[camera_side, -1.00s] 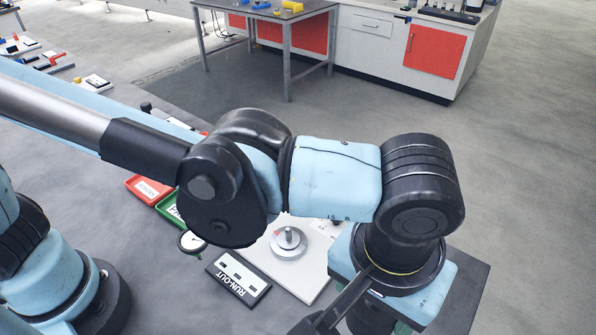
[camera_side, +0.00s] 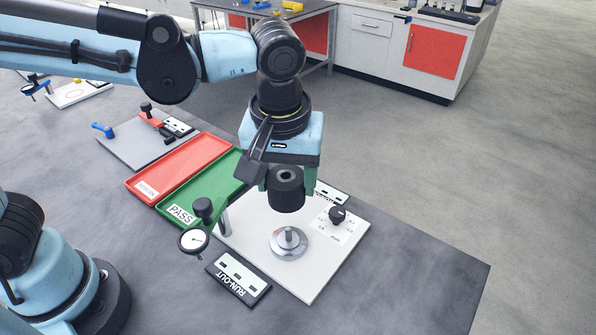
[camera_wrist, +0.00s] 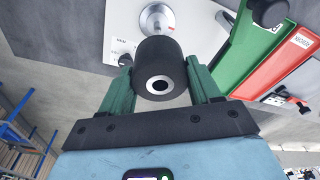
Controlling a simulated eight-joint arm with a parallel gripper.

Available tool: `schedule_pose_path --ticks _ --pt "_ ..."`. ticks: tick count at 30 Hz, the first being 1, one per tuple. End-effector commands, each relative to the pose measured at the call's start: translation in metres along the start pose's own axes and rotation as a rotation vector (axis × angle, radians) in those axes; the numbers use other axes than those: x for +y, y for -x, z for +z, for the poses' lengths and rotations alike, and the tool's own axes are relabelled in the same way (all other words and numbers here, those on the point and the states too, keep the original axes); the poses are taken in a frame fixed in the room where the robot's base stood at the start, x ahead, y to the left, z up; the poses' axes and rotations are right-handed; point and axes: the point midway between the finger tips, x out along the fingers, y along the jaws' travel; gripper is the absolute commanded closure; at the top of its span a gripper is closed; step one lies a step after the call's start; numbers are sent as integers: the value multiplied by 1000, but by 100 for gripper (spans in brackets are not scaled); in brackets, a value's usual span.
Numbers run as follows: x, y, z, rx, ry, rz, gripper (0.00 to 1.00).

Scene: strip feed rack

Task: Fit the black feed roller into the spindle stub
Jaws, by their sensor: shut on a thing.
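The black feed roller (camera_side: 286,188) is a short dark cylinder with a pale-rimmed bore. My gripper (camera_side: 290,180) is shut on it and holds it in the air, roughly upright. In the wrist view the roller (camera_wrist: 161,72) sits between the green fingers of my gripper (camera_wrist: 161,85). The spindle stub (camera_side: 289,238) is a short metal post on a round silver base, standing on a white plate (camera_side: 320,272). In the side view the roller is above the stub, apart from it. In the wrist view the stub (camera_wrist: 157,20) shows beyond the roller, partly hidden by it.
A dial gauge (camera_side: 194,239) on a black-knobbed stand is close left of the stub. A RUN-OUT block (camera_side: 238,278) lies at the plate's front left. A black knob (camera_side: 337,214) is on the plate's right. A green PASS tray (camera_side: 205,190) and a red tray (camera_side: 178,168) lie behind left.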

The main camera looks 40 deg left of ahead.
Motion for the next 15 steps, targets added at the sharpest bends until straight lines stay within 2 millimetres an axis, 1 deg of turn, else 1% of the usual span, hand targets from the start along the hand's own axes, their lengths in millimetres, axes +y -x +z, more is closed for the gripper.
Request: schedule_pose_path --ticks 7,15 --pt "1 -7 1 0 -1 0 78" --pt "1 -30 5 0 -1 0 78"
